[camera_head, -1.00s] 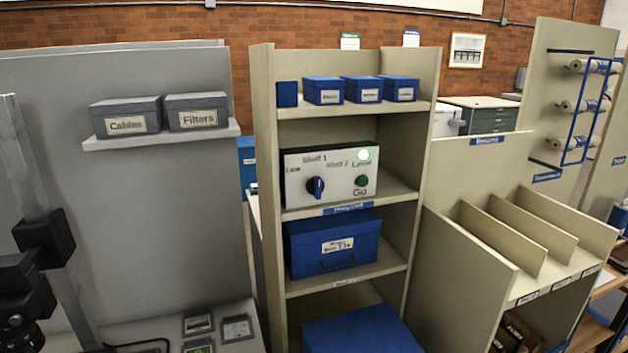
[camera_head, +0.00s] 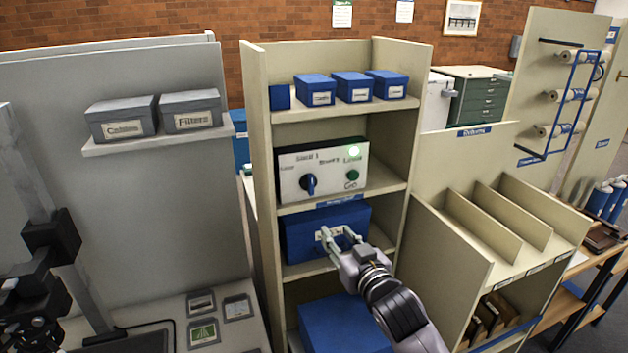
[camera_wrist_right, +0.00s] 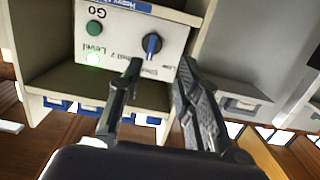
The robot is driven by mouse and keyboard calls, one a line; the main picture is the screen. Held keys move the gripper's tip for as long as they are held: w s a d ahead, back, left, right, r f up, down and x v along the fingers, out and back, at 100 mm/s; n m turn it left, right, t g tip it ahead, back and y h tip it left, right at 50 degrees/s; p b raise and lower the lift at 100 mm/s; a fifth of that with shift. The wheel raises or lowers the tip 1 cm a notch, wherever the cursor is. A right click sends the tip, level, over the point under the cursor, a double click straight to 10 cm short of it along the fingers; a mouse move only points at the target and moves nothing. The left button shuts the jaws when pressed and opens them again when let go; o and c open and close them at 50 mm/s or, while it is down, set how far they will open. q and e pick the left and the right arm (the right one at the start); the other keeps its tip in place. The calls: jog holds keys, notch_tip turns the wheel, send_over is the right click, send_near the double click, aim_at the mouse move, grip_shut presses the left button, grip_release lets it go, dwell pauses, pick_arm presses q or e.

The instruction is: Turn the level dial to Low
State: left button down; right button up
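The level dial (camera_head: 308,184) is a dark blue knob on a white control panel (camera_head: 328,165) on a shelf of the beige cabinet. Beside it are a green Go button (camera_head: 352,175) and a lit green lamp (camera_head: 354,151). My right gripper (camera_head: 338,234) is open and empty, in front of the blue box below the panel. In the right wrist view the scene is upside down; the dial (camera_wrist_right: 152,44) shows beyond the parted fingers (camera_wrist_right: 155,75), apart from them. The dial's exact setting is hard to read. My left gripper is not clearly in view.
Small blue boxes (camera_head: 352,86) line the upper shelf. A large blue box (camera_head: 300,235) sits below the panel, another (camera_head: 345,325) lower down. The cabinet's side walls (camera_head: 258,200) bound the shelves. A divided rack (camera_head: 500,225) stands right; grey boxes (camera_head: 190,110) sit left.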

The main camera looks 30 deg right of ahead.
notch_tip(320, 180, up, 3)
jog(key=d+t, duration=0.1)
jog(key=p, duration=0.5)
send_near(312, 182)
jog(key=x, duration=0.8)
jog(key=shift+w, duration=0.35)
grip_shut()
